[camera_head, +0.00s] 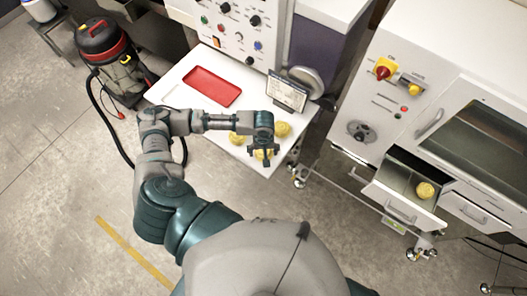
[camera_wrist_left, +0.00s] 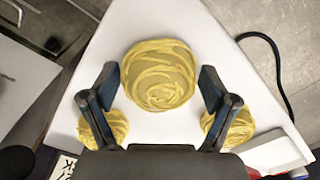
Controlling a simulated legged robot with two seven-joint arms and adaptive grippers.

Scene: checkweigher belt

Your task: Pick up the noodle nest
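Several yellow noodle nests show. One nest (camera_wrist_left: 158,75) lies on the white table top, centred ahead of my left gripper in the left wrist view; in the head view it is partly hidden under the gripper (camera_head: 262,155). My left gripper (camera_wrist_left: 159,82) is open and points down over this nest, with white surface visible between each finger and the nest. Two more nests (camera_head: 236,138) (camera_head: 282,128) lie close by; in the left wrist view they are partly hidden behind the fingers. Another nest (camera_head: 425,190) sits in an open drawer at the right. My right gripper is not in view.
A red tray (camera_head: 212,86) lies on the white table (camera_head: 178,94), left of the nests. A small display panel (camera_head: 287,92) stands behind them. A cabinet with an open drawer (camera_head: 400,205) is at the right, and a red-black vacuum cleaner (camera_head: 105,50) at the left.

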